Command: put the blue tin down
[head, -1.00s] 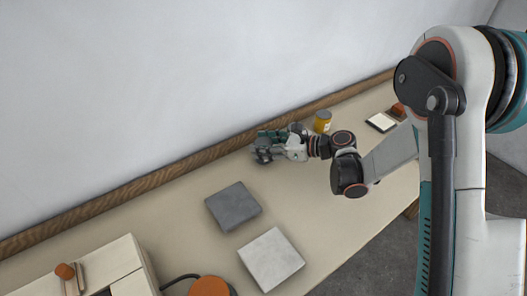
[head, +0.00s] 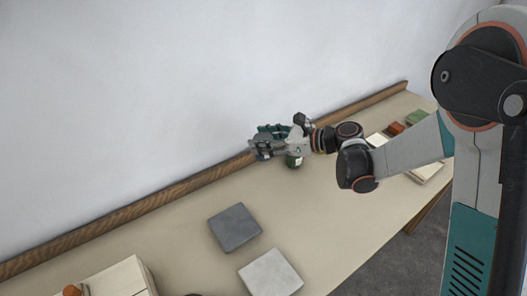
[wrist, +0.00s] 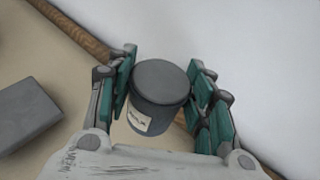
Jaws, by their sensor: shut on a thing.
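The blue tin (wrist: 160,95) is a dark slate-blue cylinder with a grey lid and a small cream label. In the wrist view it sits between the teal finger pads of my gripper (wrist: 162,100), which is shut on it. In the head view my gripper (head: 268,142) is near the back edge of the table, and the tin shows only as a small grey shape in it. The wrist view shows table and wooden edge strip behind the tin. I cannot tell exactly how high it is held.
A dark grey square slab (head: 235,228) and a pale grey one (head: 270,273) lie on the table (head: 330,220). A dark green tin (head: 294,161) stands below my wrist. A red-brown block (head: 395,128) and green block (head: 417,117) lie far right. A wooden strip (head: 190,184) borders the wall.

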